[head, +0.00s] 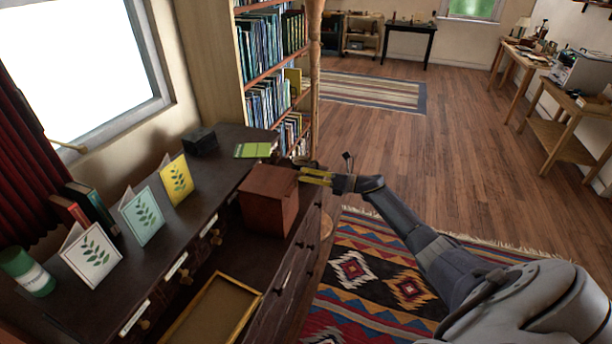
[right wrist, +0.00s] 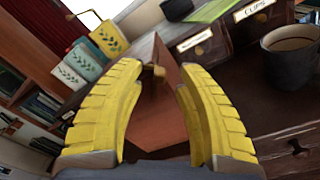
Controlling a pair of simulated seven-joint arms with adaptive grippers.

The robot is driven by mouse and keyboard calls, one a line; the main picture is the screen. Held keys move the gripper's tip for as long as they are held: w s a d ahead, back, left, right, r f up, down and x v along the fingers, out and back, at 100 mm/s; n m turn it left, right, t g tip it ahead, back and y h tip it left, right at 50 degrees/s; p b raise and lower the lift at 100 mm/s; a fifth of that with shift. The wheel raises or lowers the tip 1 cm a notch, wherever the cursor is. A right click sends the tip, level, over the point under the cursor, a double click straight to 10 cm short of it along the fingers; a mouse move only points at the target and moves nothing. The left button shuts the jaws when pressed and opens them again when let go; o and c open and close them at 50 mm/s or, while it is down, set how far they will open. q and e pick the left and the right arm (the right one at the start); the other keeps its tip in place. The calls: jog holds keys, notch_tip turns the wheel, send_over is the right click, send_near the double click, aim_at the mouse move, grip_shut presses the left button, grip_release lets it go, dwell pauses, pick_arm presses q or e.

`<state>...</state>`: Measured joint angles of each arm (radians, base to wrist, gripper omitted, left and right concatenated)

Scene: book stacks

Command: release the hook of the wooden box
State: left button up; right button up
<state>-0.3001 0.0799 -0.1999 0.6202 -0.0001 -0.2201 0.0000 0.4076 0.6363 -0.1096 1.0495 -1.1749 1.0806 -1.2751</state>
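The wooden box (head: 270,196) is reddish brown and stands on the dark desk beside the row of small drawers. My right gripper (head: 303,176) has yellow fingers and is at the box's right side, near its top. In the right wrist view, the right gripper (right wrist: 160,70) is open, with the box (right wrist: 158,118) showing between its fingers. A small brass piece (right wrist: 155,72) shows between the fingertips; I cannot tell whether it is the hook or a drawer knob. I cannot tell whether the fingers touch the box. My left gripper is not in view.
A dark mug (right wrist: 290,48) is near the right finger in the right wrist view.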

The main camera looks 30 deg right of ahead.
jog(key=shift+w+a, duration=0.15)
jog(key=shift+w, duration=0.05)
grip_shut()
dwell(0.3)
dwell(0.3)
